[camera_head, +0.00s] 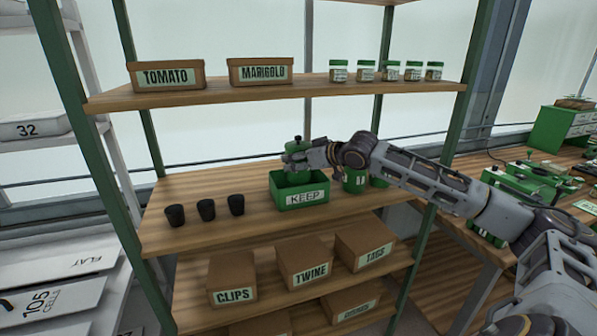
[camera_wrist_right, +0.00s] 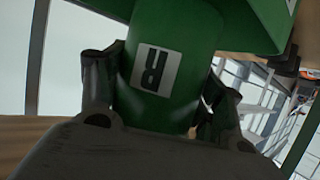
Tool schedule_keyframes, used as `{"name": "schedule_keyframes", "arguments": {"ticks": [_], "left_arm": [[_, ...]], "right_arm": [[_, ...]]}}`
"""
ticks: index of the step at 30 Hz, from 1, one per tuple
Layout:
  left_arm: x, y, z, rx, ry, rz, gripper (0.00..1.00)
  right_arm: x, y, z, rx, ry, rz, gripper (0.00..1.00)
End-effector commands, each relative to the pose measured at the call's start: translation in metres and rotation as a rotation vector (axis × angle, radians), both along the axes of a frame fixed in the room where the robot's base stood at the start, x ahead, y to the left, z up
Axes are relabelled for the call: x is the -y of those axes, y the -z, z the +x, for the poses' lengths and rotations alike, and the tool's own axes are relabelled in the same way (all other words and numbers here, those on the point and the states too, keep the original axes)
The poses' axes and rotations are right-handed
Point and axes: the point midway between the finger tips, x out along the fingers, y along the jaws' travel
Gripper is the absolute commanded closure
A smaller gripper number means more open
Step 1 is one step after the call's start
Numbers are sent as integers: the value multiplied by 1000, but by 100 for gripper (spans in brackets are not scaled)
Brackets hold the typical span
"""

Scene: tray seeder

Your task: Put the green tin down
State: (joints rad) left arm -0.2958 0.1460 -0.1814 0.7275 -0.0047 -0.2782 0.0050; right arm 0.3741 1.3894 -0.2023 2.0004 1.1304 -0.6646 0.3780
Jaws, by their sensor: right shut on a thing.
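My right gripper (camera_head: 287,160) is shut on the green tin (camera_head: 296,144), which has a dark knob on its lid in the head view. In the right wrist view the tin (camera_wrist_right: 165,75) fills the space between both fingers and shows a white label with an R. The tin is at the back part of the green KEEP box (camera_head: 287,201) on the middle shelf. I cannot tell whether its base touches the box. My left gripper is not in view.
Three black pots (camera_head: 206,209) stand left of the box on the middle shelf (camera_head: 255,238). Other green tins (camera_head: 355,180) stand right of it, partly behind my arm. The upper shelf (camera_head: 290,91) holds labelled boxes and several jars (camera_head: 388,70).

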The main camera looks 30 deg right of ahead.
Motion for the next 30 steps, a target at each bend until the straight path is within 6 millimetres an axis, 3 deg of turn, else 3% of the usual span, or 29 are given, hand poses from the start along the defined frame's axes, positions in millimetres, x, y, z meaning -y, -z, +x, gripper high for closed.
{"name": "schedule_keyframes", "arguments": {"ticks": [8, 15, 21, 30], "left_arm": [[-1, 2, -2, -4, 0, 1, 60], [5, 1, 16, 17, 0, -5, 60], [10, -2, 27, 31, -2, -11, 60], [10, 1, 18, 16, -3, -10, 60]], "right_arm": [[0, 9, 0, 1, -1, 1, 66], [0, 32, 0, 0, 0, 0, 66], [0, 36, 0, 3, -1, 0, 66], [0, 38, 0, 2, -1, 0, 66]]}}
